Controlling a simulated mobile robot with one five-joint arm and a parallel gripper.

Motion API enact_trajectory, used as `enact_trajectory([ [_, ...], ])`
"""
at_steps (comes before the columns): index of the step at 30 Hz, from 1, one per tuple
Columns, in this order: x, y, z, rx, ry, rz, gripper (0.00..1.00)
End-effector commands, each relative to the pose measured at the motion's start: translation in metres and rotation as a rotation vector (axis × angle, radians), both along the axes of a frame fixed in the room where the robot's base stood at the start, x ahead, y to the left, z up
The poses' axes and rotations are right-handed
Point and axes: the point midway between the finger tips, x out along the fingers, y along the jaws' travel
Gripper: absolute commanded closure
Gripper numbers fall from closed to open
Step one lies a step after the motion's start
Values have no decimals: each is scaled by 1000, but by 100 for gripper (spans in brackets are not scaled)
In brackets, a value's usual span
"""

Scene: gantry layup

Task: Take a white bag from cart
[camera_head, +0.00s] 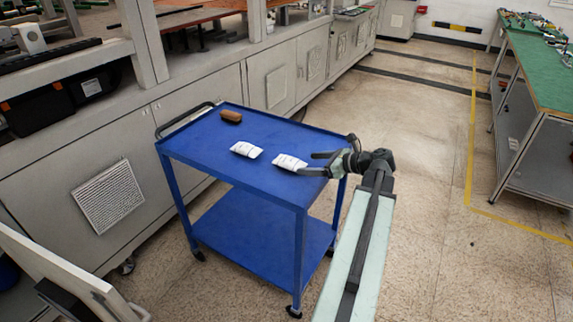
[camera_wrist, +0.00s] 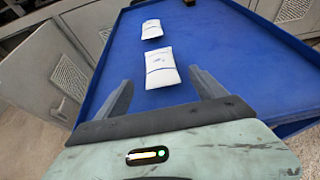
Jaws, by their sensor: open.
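The blue cart (camera_head: 220,155) stands in front of the grey machine, with two white bags lying flat on its top shelf. The nearer white bag (camera_head: 288,162) lies just left of my gripper (camera_head: 318,163); the other white bag (camera_head: 246,149) lies farther left. My gripper is open, with its fingers over the cart's right end. In the wrist view, the nearer bag (camera_wrist: 161,67) lies ahead of the gap between my open fingers (camera_wrist: 164,95). The farther bag (camera_wrist: 152,29) lies beyond it. Nothing is held.
A brown object (camera_head: 231,116) lies at the far left of the cart top. The cart has a handle (camera_head: 185,118) at its left end and a lower shelf. A green-topped workbench (camera_head: 540,70) stands at right. The floor between is clear.

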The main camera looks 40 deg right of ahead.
Motion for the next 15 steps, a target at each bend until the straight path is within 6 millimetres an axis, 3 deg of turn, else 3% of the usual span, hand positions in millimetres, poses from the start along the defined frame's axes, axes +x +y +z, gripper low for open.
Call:
enact_trajectory([
  [15, 38, 8, -20, -2, 2, 2, 20],
])
